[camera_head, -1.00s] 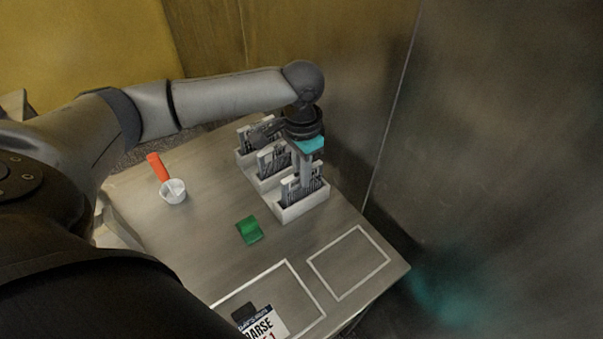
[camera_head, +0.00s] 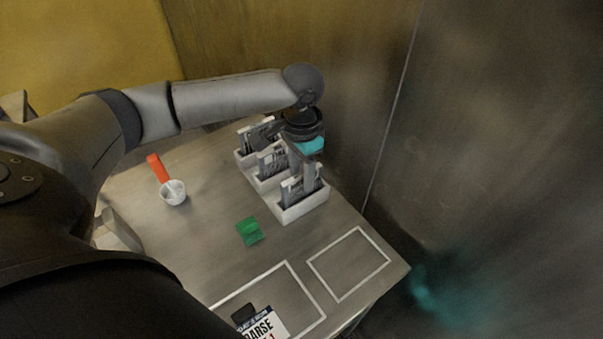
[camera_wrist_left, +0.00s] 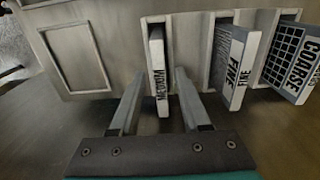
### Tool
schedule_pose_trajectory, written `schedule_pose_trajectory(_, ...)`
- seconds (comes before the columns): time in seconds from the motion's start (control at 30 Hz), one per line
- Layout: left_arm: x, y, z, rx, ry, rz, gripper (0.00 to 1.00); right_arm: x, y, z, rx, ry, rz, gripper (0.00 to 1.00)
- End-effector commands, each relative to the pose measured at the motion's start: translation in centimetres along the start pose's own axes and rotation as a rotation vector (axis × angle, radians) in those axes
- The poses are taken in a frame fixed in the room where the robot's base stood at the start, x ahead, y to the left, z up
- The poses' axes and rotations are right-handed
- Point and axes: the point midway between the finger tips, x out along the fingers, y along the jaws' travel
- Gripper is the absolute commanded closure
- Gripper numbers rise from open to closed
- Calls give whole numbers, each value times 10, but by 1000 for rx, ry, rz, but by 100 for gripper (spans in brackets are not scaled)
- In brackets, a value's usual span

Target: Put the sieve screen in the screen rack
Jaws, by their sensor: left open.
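The screen rack (camera_head: 303,212) is a pale holder with three slots along the far right side of the table. A sieve screen marked MEDIUM (camera_wrist_left: 159,75) stands in the slot nearest the table's front. My left gripper (camera_head: 303,182) is over that slot, pointing down. In the left wrist view its two fingers (camera_wrist_left: 158,76) are apart, one on each side of the MEDIUM screen. Screens marked FINE (camera_wrist_left: 236,70) and COARSE (camera_wrist_left: 291,62) stand in the other slots. My right gripper is not in view.
A white cup with an orange handle (camera_head: 173,193) and a green object (camera_head: 249,231) are on the table. Two white-outlined rectangles mark the front, the right one (camera_head: 347,262) empty. A label card (camera_head: 262,323) lies in the left one. A metal wall (camera_head: 480,150) stands close on the right.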

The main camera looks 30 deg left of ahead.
Motion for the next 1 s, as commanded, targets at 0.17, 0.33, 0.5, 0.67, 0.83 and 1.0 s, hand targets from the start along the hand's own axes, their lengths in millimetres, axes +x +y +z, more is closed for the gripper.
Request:
schedule_pose_trajectory(0.17,-29,0,-1,1,3,-2,54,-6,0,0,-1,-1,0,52)
schedule_pose_trajectory(0.33,-68,0,-1,-1,5,-1,54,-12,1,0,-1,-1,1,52)
schedule_pose_trajectory(0.5,-99,0,-1,0,3,-2,54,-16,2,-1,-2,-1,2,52)
schedule_pose_trajectory(0.67,-115,0,-1,-2,2,0,54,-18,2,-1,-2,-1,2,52)
schedule_pose_trajectory(0.83,-120,0,0,-2,0,0,54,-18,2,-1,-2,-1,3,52)
schedule_pose_trajectory(1.0,-119,0,0,-1,0,0,54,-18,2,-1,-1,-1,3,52)
